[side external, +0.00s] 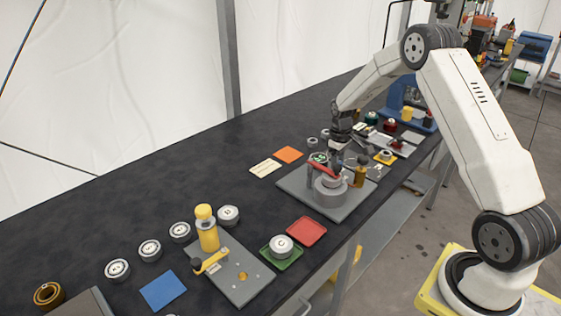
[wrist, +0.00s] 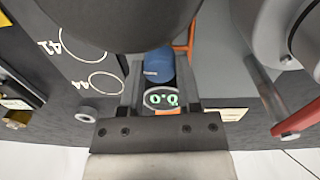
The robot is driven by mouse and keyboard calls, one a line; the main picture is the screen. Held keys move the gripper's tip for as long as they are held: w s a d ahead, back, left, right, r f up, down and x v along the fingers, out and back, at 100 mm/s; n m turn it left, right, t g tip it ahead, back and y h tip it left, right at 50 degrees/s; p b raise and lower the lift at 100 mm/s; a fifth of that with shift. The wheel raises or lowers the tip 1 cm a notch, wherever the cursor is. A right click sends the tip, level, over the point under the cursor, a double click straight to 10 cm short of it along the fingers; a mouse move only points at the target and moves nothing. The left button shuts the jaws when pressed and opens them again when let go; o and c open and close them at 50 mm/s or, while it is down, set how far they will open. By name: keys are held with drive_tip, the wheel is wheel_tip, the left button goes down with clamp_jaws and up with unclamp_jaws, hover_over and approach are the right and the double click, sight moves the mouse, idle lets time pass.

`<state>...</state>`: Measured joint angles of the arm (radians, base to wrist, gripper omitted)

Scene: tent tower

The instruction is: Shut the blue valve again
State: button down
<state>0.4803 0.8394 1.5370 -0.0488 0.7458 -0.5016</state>
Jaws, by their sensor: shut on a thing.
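In the wrist view the blue valve (wrist: 158,66) shows as a small blue knob between the fingertips of my gripper (wrist: 157,74). The fingers stand on both sides of it and are shut on it. Part of it is hidden by a dark round shape above it in the picture. Just below it is a small dark display (wrist: 161,99) with green digits, too small to read surely. In the side view my gripper (side external: 335,150) is down at a grey plate (side external: 291,183) bearing a grey cylinder (side external: 330,191); the blue valve cannot be made out there.
A red lever (side external: 323,170) lies by the cylinder, close to my gripper; it also shows in the wrist view (wrist: 300,119). A brown-yellow bottle (side external: 360,172) stands on its right. Orange (side external: 288,155) and cream cards lie behind. The table's left back is clear.

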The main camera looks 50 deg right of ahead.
drive_tip(key=shift+n, duration=0.8)
drive_tip(key=shift+c, duration=1.5)
unclamp_jaws()
drive_tip(key=shift+r, duration=0.15)
drive_tip(key=shift+a+r, duration=0.15)
drive_tip(key=shift+r, duration=3.6)
drive_tip(key=shift+s, duration=0.1)
